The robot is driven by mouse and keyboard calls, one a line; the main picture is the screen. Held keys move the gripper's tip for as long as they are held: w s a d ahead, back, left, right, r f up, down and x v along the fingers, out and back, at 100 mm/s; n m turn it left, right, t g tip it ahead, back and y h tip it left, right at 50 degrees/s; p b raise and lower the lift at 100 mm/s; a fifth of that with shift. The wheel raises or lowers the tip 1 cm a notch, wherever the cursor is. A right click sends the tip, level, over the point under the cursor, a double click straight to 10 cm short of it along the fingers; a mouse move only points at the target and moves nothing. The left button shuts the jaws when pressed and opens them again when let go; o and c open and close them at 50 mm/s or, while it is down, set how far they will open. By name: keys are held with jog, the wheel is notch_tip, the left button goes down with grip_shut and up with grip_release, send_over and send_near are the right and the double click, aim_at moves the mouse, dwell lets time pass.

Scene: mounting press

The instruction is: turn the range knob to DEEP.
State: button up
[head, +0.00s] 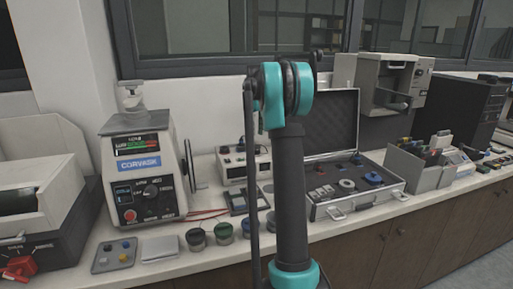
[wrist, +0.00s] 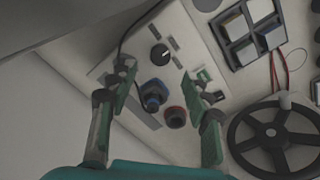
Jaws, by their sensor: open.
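The mounting press (head: 143,165), a pale housing with a blue CORVASK label, stands at the left of the bench in the head view. Its front carries a black knob (head: 152,189) among small white markings too small to read. In the wrist view a round black knob (wrist: 160,54) with a white pointer line sits on a pale panel; I cannot tell for sure that it is the same knob. My gripper (wrist: 159,73) is open and empty. Its fingers stand apart, with the black knob just beyond the tips. My gripper is not visible in the head view.
A blue knob-like part (wrist: 153,95) and a red one (wrist: 175,117) show between the fingers. A black handwheel (wrist: 275,136) is at lower right, a compartment tray (wrist: 229,44) above it. An open case (head: 325,208) and several small jars lie along the bench in the head view.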

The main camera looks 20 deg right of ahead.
aim_at(257, 149)
notch_tip(257, 149, down, 7)
jog(key=shift+f, duration=0.2)
dwell(0.3)
grip_shut()
jog(key=shift+m, duration=0.3)
jog(key=m, duration=0.5)
jog(key=shift+m, duration=0.3)
jog(key=m, duration=0.5)
jog(key=shift+m, duration=0.3)
dwell(0.4)
